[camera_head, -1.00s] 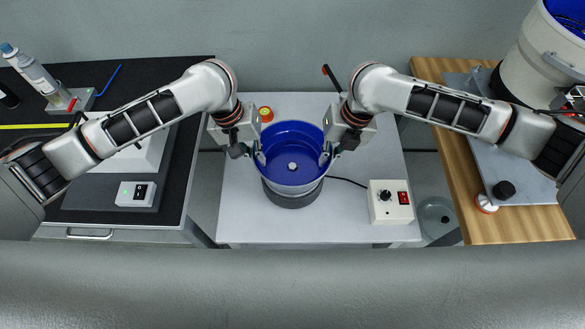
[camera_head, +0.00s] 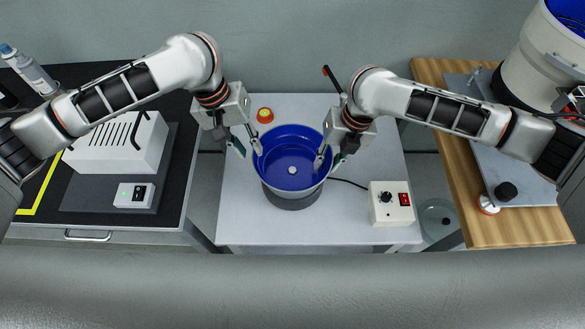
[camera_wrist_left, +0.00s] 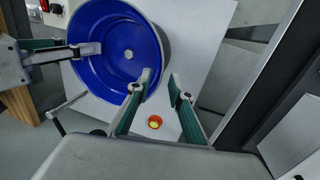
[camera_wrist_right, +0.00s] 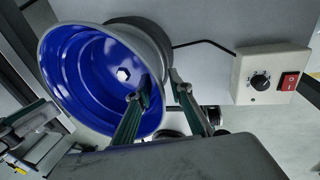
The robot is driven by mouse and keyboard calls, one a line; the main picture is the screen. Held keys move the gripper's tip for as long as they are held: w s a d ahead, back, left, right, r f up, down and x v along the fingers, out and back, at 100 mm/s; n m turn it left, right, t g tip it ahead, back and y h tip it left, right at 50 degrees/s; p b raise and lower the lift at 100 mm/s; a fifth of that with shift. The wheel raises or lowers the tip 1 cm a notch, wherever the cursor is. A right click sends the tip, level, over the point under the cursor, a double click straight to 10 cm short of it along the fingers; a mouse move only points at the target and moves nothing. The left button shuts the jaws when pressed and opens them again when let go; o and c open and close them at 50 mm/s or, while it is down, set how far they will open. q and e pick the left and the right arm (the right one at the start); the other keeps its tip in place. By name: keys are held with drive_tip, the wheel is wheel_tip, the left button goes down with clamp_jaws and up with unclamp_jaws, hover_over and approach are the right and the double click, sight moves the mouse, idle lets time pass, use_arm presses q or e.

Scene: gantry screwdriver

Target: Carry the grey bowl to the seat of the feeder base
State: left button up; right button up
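The grey bowl (camera_head: 290,146), blue inside with a pale nut at its centre, stands upright on the dark round feeder base (camera_head: 292,202) on the middle table. Most of the base is hidden under it. My left gripper (camera_head: 249,150) is open at the bowl's left rim; one finger overlaps the rim in the left wrist view (camera_wrist_left: 160,85), and I cannot tell whether it touches. My right gripper (camera_head: 328,160) is open at the right rim, one finger inside and one outside, with a gap between them in the right wrist view (camera_wrist_right: 160,86).
A control box (camera_head: 390,202) with a knob and red switch stands right of the bowl. A red-and-yellow button (camera_head: 265,115) sits behind it. A white machine (camera_head: 120,142) is on the black left bench; a large white drum (camera_head: 535,60) stands over the wooden right bench.

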use_arm(q)
drive_tip(key=v, duration=0.5)
drive_tip(key=shift+r, duration=0.2)
use_arm(e)
drive_tip(key=v, duration=1.2)
